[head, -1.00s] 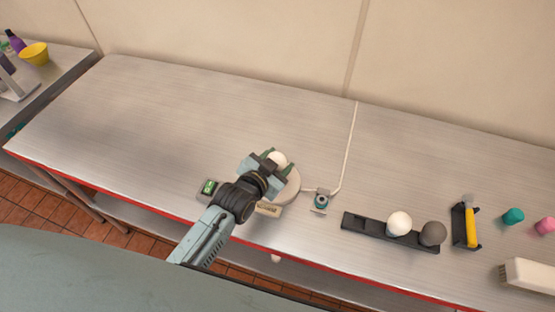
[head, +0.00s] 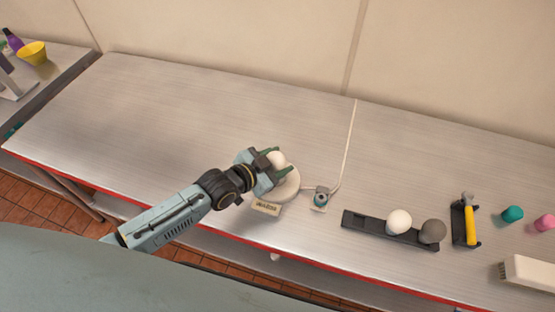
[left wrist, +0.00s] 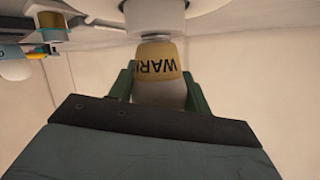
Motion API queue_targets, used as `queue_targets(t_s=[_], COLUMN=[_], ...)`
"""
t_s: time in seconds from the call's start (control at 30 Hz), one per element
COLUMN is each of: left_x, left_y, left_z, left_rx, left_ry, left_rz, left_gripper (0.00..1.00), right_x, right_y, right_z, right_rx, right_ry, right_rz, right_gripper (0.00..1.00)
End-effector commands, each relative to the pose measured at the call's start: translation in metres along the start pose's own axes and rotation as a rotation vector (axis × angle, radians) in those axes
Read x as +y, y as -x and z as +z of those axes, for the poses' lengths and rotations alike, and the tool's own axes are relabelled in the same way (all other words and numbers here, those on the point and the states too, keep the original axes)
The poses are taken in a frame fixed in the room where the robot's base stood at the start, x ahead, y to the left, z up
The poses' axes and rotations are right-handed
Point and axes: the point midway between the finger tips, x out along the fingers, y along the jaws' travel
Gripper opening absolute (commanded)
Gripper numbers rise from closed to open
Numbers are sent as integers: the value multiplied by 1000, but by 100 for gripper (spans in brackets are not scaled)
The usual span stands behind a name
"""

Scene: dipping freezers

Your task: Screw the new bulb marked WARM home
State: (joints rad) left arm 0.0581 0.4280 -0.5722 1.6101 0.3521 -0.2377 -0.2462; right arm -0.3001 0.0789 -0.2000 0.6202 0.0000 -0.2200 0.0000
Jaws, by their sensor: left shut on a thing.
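The bulb marked WARM (left wrist: 160,65) has a yellow band with dark letters and a pale globe. It shows as a white ball in the head view (head: 276,158). My left gripper (head: 278,166) is shut on it, with a green finger on each side of the globe in the left wrist view (left wrist: 158,92). The bulb's narrow end meets the white socket (left wrist: 155,15) of the round pale lamp base (head: 289,187). A thin ring shows at the joint; how deep the thread sits is hidden. My right gripper is not in view.
A small label plate (head: 266,209) sits at the base's front. A small device (head: 320,197) with a cable stands to its right. A black rack (head: 366,224) holds a white bulb (head: 399,222) and a grey bulb (head: 432,231). A yellow-handled tool (head: 470,224) lies farther right. The counter's left is clear.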

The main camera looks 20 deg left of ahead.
Motion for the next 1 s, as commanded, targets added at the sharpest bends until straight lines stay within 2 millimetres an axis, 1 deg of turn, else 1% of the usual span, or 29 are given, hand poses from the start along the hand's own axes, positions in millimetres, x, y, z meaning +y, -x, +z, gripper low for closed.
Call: queue_targets(t_s=[0.13,0.43,0.83,0.87,1.0], left_x=[0,0,0,0,0], left_y=[0,0,0,0,0], left_z=[-4,-4,-1,-1,-1], left_rx=[-3,-20,-29,-29,-30], left_ry=[10,33,40,40,40], left_rz=[-25,-84,-104,-104,-103], left_gripper=[26,26,26,52,70], right_x=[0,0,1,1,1], right_y=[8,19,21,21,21], right_z=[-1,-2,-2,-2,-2], right_rx=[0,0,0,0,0], right_ry=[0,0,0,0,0], right_rz=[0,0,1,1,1], right_gripper=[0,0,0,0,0])
